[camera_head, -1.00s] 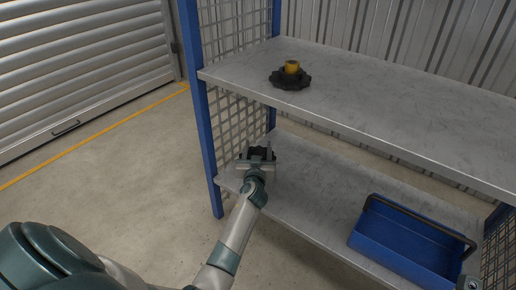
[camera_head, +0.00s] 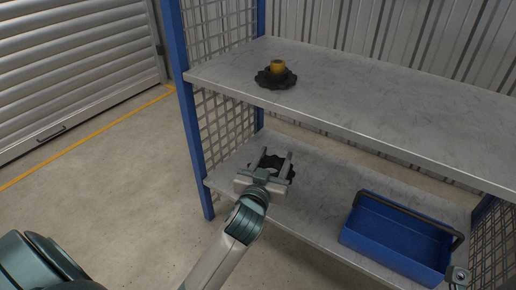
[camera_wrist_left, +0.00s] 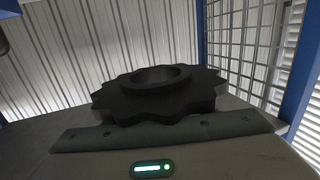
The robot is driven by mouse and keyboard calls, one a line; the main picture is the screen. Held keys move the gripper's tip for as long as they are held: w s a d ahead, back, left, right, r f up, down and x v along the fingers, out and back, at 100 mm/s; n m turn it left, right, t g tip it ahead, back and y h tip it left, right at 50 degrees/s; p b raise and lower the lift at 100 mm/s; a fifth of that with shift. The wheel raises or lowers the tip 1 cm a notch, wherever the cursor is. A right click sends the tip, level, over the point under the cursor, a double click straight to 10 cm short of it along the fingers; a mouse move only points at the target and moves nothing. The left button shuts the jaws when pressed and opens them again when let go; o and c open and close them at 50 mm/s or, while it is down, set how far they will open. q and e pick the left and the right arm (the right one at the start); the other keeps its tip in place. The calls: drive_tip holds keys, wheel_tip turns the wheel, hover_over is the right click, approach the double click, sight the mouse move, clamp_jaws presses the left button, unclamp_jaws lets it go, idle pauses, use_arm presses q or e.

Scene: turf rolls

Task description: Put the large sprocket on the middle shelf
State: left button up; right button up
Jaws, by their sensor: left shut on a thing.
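A dark toothed sprocket (camera_head: 281,171) with a dark raised hub is between the fingers of my left gripper (camera_head: 275,157), low over the shelf board (camera_head: 325,190) that is the lower one in view. The gripper is shut on it, and its palm hides part of the sprocket. In the left wrist view the same sprocket (camera_wrist_left: 160,100) lies level and close, above the gripper's body. I cannot tell if it touches the board. Another dark sprocket with a yellow hub (camera_head: 277,74) lies on the upper board (camera_head: 370,95). My right gripper is out of view.
A blue tool tray (camera_head: 395,240) with a dark handle stands on the lower board to the right. A small grey object (camera_head: 457,276) is at its right end. Blue posts (camera_head: 188,110) and wire mesh close the rack's left side. Board between gripper and tray is bare.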

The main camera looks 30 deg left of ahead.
use_arm(q)
drive_tip(key=s+d+r+m+h, duration=0.2)
drive_tip(key=s+d+r+h, duration=0.1)
drive_tip(key=s+d, duration=0.3)
drive_tip(key=shift+s+d, duration=0.35)
drive_tip(key=shift+d, duration=0.25)
drive_tip(key=shift+r, duration=0.1)
